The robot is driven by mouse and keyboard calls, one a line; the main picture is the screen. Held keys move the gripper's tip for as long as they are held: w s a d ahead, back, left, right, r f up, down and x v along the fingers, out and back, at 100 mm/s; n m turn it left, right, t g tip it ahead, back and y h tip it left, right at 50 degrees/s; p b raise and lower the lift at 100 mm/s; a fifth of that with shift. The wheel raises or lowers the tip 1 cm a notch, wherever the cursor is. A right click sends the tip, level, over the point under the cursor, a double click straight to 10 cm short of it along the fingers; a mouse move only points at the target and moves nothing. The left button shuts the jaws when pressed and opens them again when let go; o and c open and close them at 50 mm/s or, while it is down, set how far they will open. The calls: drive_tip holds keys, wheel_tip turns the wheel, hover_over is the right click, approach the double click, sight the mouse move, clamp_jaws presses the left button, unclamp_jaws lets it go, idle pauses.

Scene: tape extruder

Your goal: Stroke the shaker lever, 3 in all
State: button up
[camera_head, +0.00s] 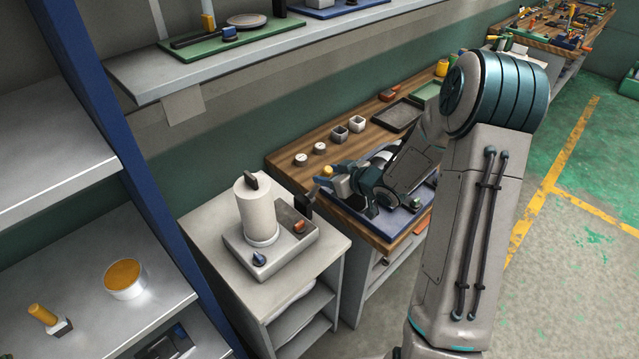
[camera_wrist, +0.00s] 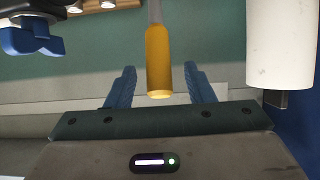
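A lever with a yellow cylindrical grip (camera_wrist: 158,62) on a grey rod stands between the two blue fingers of my gripper (camera_wrist: 158,75) in the wrist view. Gaps show on both sides of the grip, so the fingers are open and apart from it. In the head view the yellow end of the lever (camera_head: 327,171) shows near my gripper (camera_head: 318,183), at the left end of the wooden bench. The shaker body is largely hidden behind my arm, above a blue base (camera_head: 383,229).
In the wrist view the roll is at upper right (camera_wrist: 283,45) and a blue knob (camera_wrist: 30,36) at upper left.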

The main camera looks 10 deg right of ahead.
drive_tip(key=shift+s+d+r+p, duration=0.3)
drive_tip(key=shift+s+d+p, duration=0.05)
drive_tip(key=shift+d+p, duration=0.05)
drive_tip(key=p+v, duration=0.2)
drive_tip(key=v, duration=0.4)
drive_tip(key=shift+f+p, duration=0.1)
drive_tip(key=shift+p, duration=0.25)
